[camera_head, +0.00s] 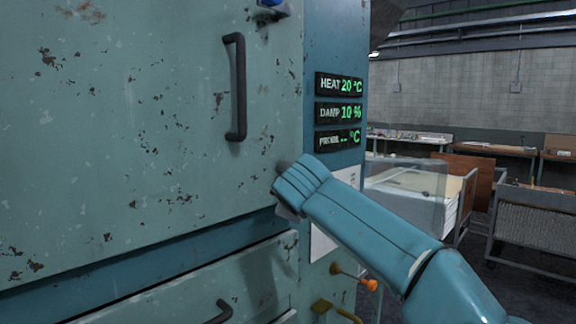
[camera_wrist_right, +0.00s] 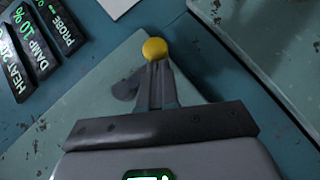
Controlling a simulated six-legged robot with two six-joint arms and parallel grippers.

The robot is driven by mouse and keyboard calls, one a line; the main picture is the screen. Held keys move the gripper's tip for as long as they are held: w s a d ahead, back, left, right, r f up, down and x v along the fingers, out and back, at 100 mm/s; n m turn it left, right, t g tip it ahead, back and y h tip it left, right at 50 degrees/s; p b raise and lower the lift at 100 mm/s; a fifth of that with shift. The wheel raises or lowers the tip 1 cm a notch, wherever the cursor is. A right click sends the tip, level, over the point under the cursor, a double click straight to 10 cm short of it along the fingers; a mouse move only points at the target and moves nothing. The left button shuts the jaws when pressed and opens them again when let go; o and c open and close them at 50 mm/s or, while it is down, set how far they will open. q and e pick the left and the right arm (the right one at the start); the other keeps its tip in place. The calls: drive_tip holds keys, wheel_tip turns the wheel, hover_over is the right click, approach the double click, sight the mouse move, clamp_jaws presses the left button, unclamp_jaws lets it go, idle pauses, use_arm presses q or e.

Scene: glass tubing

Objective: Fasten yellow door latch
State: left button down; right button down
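The yellow latch knob (camera_wrist_right: 154,48) is a round ball, right at the fingertips of my right gripper (camera_wrist_right: 157,66) in the right wrist view. The fingers look closed together, with the ball at their tips and not clearly between them. In the head view my right gripper (camera_head: 281,180) is at the lower right edge of the teal cabinet door (camera_head: 160,110) and hides the yellow knob. The door has a black handle (camera_head: 237,88) and looks flush with the cabinet. My left gripper is in neither view.
Green-lit displays (camera_head: 339,112) are on the cabinet side above my right gripper. A blue knob (camera_head: 270,3) shows at the top. An orange knob (camera_head: 371,285) sticks out below the arm. A drawer (camera_head: 200,295) is under the door. Benches (camera_head: 500,150) stand behind, right.

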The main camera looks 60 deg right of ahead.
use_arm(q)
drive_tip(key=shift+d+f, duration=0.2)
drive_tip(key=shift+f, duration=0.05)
use_arm(e)
drive_tip(key=shift+f, duration=0.1)
idle(0.3)
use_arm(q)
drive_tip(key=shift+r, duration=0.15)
